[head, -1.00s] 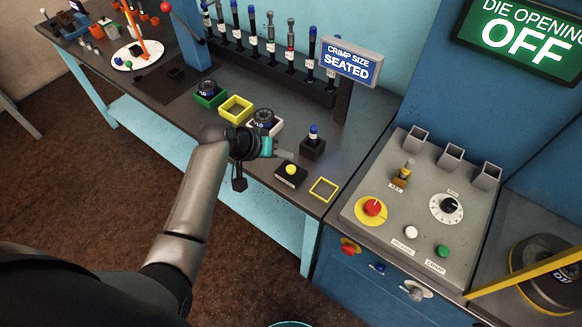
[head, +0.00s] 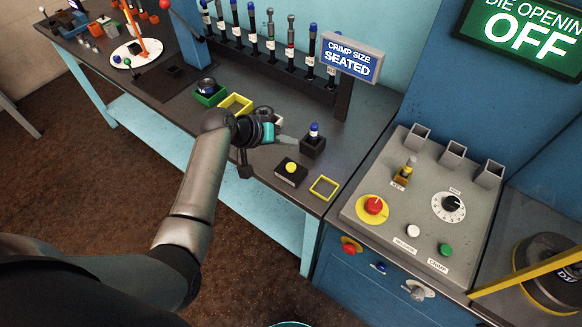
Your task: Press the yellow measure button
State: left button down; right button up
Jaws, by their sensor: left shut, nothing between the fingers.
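The yellow measure button (head: 291,167) sits on a small black box near the front edge of the dark bench, left of a yellow square outline. My left gripper (head: 294,140) is shut and empty. Its fingertips appear above and behind the button in the picture, near the black holder (head: 312,147) with a blue-topped fitting standing in it. The fingers look apart from the button. I cannot tell whether they touch the holder. My right gripper is not in view.
A yellow square outline (head: 323,188) lies right of the button. A yellow tray (head: 236,104) and a green tray (head: 210,97) stand left of my gripper. A sign reading "CRIMP SIZE SEATED" (head: 351,57) rises behind. The grey control panel (head: 390,185) is at the right.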

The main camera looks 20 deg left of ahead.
aim_at(288, 169)
pick_arm(q)
notch_tip(288, 169, down, 7)
jog(key=b, duration=0.6)
jog(key=shift+b, duration=0.3)
jog(key=shift+f, duration=0.3)
dwell(1.3)
jog(key=shift+f, duration=0.45)
jog(key=shift+f+b, duration=0.5)
jog(key=shift+b, duration=0.05)
dwell(0.4)
dwell(0.4)
jog(key=shift+r+p, duration=0.95)
jog(key=shift+p, duration=0.15)
